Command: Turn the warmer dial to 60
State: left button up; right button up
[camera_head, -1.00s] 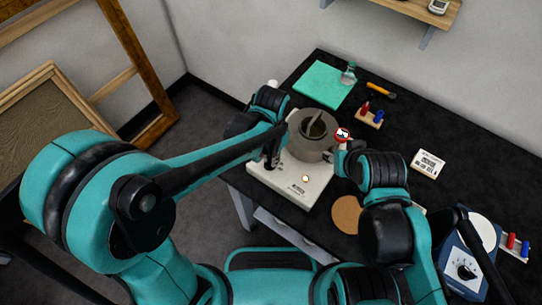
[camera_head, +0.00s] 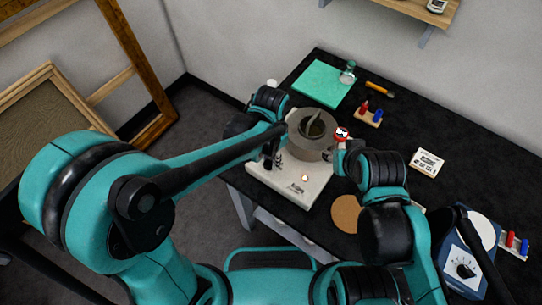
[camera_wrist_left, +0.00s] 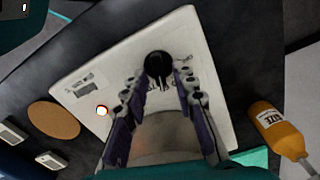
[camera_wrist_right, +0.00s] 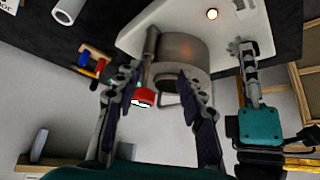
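The warmer (camera_head: 290,187) is a white slab at the table's left front edge, with a grey pot (camera_head: 310,148) on it and a lit orange lamp (camera_wrist_left: 102,110). Its black round dial (camera_wrist_left: 158,66) shows in the left wrist view; I cannot read its setting. My left gripper (camera_wrist_left: 160,77) has its fingertips on either side of the dial, close to it, with narrow gaps seeming to show.
A blue device (camera_head: 450,260) with its own dial stands at the right. An orange bottle (camera_wrist_left: 276,128) shows beside the warmer.

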aim_at(270, 160)
pick_arm(q)
notch_tip(270, 160, up, 12)
dwell(0.7)
jog(key=shift+a, duration=0.1)
dwell(0.3)
jog(key=s+a+f+n+t, duration=0.1)
jog(key=s+a+n+t, duration=0.1)
jog(key=a, duration=0.4)
jog(key=s+a+n+t+b, duration=0.1)
jog(key=a+n+t, duration=0.1)
jog(key=a+n, duration=0.2)
jog(key=s+a+f+n+t, duration=0.1)
jog(key=s+a+n+t, duration=0.1)
jog(key=a, duration=0.6)
jog(key=shift+s+a+f+n+t, duration=0.15)
jog(key=shift+s+f+n+t, duration=0.15)
jog(key=shift+n+t, duration=0.55)
